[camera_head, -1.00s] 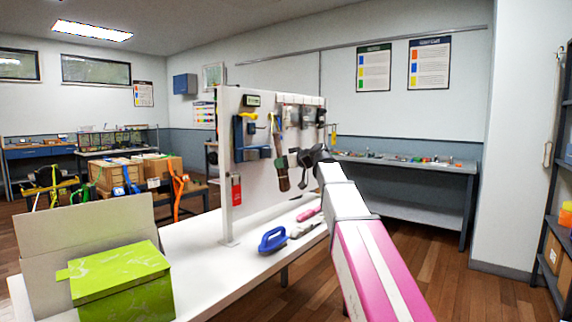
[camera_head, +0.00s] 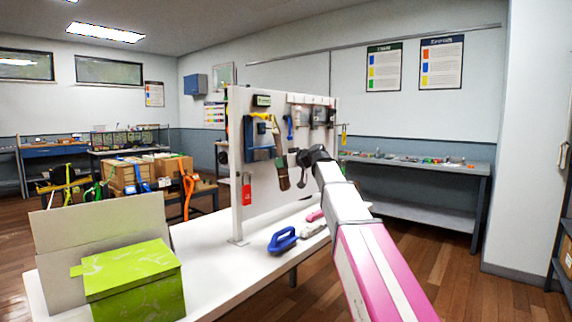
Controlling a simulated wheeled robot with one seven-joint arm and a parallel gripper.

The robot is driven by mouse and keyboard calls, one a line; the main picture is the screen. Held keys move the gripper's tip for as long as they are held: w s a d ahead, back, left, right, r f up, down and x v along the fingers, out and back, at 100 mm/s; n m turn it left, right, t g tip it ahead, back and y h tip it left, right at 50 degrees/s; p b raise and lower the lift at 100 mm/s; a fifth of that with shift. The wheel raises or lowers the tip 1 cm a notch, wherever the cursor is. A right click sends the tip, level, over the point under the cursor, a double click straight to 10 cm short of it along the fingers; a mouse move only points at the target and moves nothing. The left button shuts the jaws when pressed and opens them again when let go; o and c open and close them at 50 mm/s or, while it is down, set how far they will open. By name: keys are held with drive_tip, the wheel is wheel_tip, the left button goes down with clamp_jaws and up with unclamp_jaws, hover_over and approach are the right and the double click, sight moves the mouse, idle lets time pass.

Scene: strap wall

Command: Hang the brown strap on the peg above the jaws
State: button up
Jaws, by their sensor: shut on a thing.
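The brown strap (camera_head: 283,178) hangs in front of the white pegboard panel (camera_head: 237,200), just left of my gripper (camera_head: 297,157). Its upper part runs up toward a yellow piece near the blue holder; where it ends is too small to tell. My dark gripper is shut at the strap's side, at the end of my white and pink arm. The fingertips are small and partly hidden by the gripper body.
A blue holder (camera_head: 251,138) and a red tag (camera_head: 247,190) are on the panel's left part. A blue handled tool (camera_head: 283,240) lies on the white table (camera_head: 215,265). A green box (camera_head: 132,282) stands at the left. Free table lies between.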

drive_tip(key=shift+w+a+f, duration=0.1)
drive_tip(key=shift+w+a, duration=0.2)
drive_tip(key=shift+a, duration=0.05)
drive_tip(key=shift+w+a+f, duration=0.3)
drive_tip(key=shift+a+f, duration=0.1)
drive_tip(key=shift+f, duration=0.15)
drive_tip(key=o, duration=1.1)
drive_tip(key=shift+s+d, duration=0.1)
